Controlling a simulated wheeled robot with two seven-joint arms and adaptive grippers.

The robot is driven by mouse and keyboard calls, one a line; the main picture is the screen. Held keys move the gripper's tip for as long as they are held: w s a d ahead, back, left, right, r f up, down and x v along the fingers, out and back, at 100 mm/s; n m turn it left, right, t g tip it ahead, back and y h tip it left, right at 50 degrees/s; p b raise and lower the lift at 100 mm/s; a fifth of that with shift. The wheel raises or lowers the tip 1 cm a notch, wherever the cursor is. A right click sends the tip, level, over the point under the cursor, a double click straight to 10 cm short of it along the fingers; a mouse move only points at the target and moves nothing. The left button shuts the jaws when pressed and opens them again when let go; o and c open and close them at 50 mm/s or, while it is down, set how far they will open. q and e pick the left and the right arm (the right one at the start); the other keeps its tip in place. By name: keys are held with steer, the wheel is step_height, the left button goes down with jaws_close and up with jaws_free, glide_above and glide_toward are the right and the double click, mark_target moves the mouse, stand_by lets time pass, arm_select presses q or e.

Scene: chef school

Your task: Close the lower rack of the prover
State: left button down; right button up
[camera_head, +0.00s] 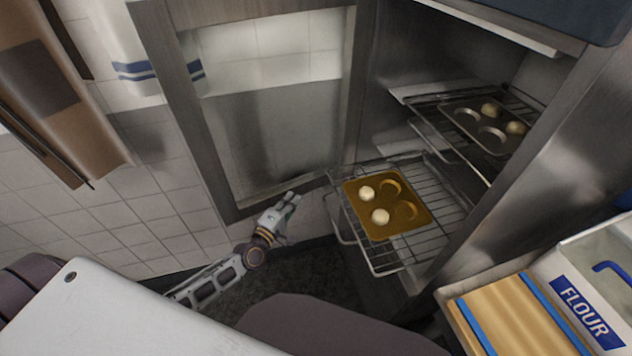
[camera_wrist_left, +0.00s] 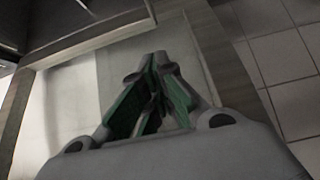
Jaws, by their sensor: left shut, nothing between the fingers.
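The prover is a steel cabinet at the right in the head view, its glass-paned door (camera_head: 278,135) swung open to the left. The lower rack (camera_head: 447,197) is a wire shelf pulled out of the cabinet. It carries a golden muffin tray (camera_head: 418,222) with two pale dough balls. My left gripper (camera_head: 294,201) is to the left of the rack, low and near the bottom of the door, apart from the rack. It is shut and empty; its green-padded fingers (camera_wrist_left: 154,92) meet in the left wrist view. My right gripper is not in view.
An upper wire rack (camera_head: 427,112) holds a dark muffin tray (camera_head: 472,130) with dough balls. A flour container (camera_head: 585,309) and a wooden board (camera_head: 520,318) stand at the lower right. A tiled wall (camera_head: 150,215) is behind the door.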

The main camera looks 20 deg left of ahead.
arm_select(q)
steer(key=w+d+p, duration=0.1)
steer(key=w+d, duration=0.3)
steer(key=w, duration=0.6)
steer(key=shift+w+d, duration=0.25)
steer(key=shift+w, duration=0.05)
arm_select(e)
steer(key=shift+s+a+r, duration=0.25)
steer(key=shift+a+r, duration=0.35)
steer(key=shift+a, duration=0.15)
arm_select(q)
steer(key=shift+d, duration=0.15)
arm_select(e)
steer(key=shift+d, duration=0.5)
